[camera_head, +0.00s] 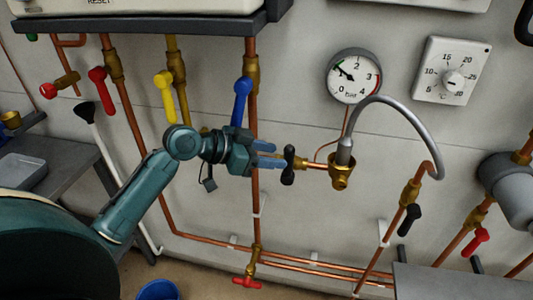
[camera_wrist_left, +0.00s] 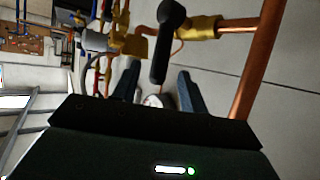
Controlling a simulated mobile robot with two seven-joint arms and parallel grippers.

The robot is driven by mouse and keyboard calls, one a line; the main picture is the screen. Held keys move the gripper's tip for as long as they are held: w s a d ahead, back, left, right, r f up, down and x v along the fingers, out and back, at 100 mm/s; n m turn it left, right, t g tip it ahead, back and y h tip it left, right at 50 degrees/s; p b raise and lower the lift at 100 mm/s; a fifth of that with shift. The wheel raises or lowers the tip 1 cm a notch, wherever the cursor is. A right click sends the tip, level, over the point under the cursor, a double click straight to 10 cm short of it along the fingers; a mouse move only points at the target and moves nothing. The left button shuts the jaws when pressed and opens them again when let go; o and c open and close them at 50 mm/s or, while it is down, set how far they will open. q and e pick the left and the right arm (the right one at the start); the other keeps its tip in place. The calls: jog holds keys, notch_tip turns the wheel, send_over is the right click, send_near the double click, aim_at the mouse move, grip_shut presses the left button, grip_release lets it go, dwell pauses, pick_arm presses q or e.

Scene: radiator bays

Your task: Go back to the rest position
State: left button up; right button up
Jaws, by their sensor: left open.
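My left gripper (camera_head: 268,154) is in the middle of the head view, its arm reaching in from the left. Its two blue fingers point right and are apart, with nothing seen between them. A black valve handle (camera_head: 288,165) on a brass fitting stands just right of the fingertips. In the left wrist view the fingers (camera_wrist_left: 157,85) show as two dark blue shapes, and the black handle (camera_wrist_left: 166,42) appears ahead of and partly between them. I cannot tell whether the fingers touch it. My right gripper is in neither view.
A pressure gauge (camera_head: 353,77) and a thermostat dial (camera_head: 452,71) are on the wall. A grey hose (camera_head: 400,106) curves from the brass fitting. Blue (camera_head: 241,100), yellow (camera_head: 164,90) and red (camera_head: 99,84) valve levers hang under the boiler (camera_head: 150,22). A blue bucket (camera_head: 158,290) is on the floor.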

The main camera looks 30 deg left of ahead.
pick_arm(q)
jog(key=shift+s+a+r, duration=0.25)
jog(key=shift+s+a, duration=0.05)
jog(key=shift+a, duration=0.05)
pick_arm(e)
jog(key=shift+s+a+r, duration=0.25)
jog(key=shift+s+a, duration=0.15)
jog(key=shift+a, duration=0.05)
pick_arm(q)
jog(key=s+d+f+n+y, duration=0.1)
jog(key=s+f+n+y, duration=0.15)
jog(key=f, duration=0.55)
jog(key=s+d+f+n+y, duration=0.1)
jog(key=s+f, duration=0.2)
jog(key=f, duration=0.5)
jog(key=s+d+f+n+y, duration=0.1)
jog(key=s+d+f, duration=0.1)
jog(key=s+f, duration=0.3)
jog(key=s+d+f+n+y, duration=0.1)
jog(key=s+d+f, duration=0.2)
jog(key=s+f, duration=0.3)
jog(key=s, duration=0.4)
jog(key=shift+d, duration=0.3)
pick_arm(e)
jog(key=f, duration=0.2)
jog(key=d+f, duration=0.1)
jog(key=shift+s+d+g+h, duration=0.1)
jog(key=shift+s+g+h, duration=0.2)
